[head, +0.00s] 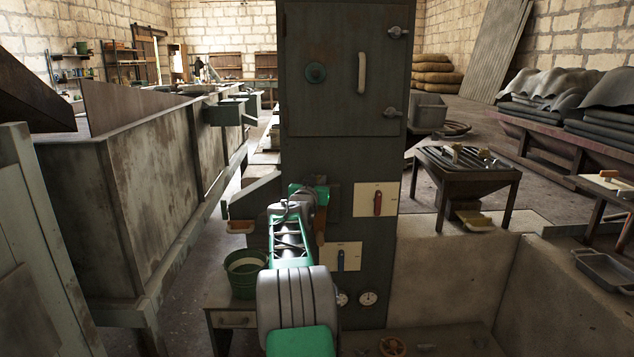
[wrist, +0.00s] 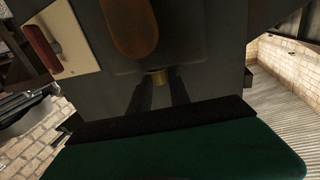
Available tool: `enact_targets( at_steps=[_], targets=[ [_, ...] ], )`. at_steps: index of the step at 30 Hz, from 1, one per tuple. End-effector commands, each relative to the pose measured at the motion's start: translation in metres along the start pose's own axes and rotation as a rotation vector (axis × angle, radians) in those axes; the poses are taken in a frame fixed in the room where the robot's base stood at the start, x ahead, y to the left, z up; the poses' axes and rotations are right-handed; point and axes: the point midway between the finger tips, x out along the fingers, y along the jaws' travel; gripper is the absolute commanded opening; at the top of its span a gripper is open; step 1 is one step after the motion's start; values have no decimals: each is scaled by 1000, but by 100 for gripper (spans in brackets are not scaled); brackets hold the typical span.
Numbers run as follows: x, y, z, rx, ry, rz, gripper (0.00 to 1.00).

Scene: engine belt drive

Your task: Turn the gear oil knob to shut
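My gripper (wrist: 159,92) points at the front of a dark metal cabinet (head: 340,150). In the wrist view its two dark fingers are apart, with a small brass piece (wrist: 158,77) showing between their tips. I cannot tell if they touch it. A brown handle with a rounded end (wrist: 130,28) is close by. A red handle (head: 377,203) on a cream plate is right of my gripper; it also shows in the wrist view (wrist: 43,48). No label is readable, so I cannot tell which one is the gear oil knob.
A gauge (head: 368,298) is low on the cabinet. A green bucket (head: 244,273) stands left of my arm. A long metal trough (head: 130,200) is at left; a slatted table (head: 470,170) is at right.

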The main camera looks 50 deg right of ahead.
Motion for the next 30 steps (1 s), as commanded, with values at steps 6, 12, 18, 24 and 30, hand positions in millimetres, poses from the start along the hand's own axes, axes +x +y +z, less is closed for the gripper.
enact_targets(
  at_steps=[6,12,18,24,30],
  targets=[
    [0,0,0,0,0,0,4],
    [0,0,0,0,0,0,0],
    [0,0,0,0,0,-2,0],
    [0,2,0,2,0,-34,0],
    [0,6,0,2,-1,-128,0]
  ],
)
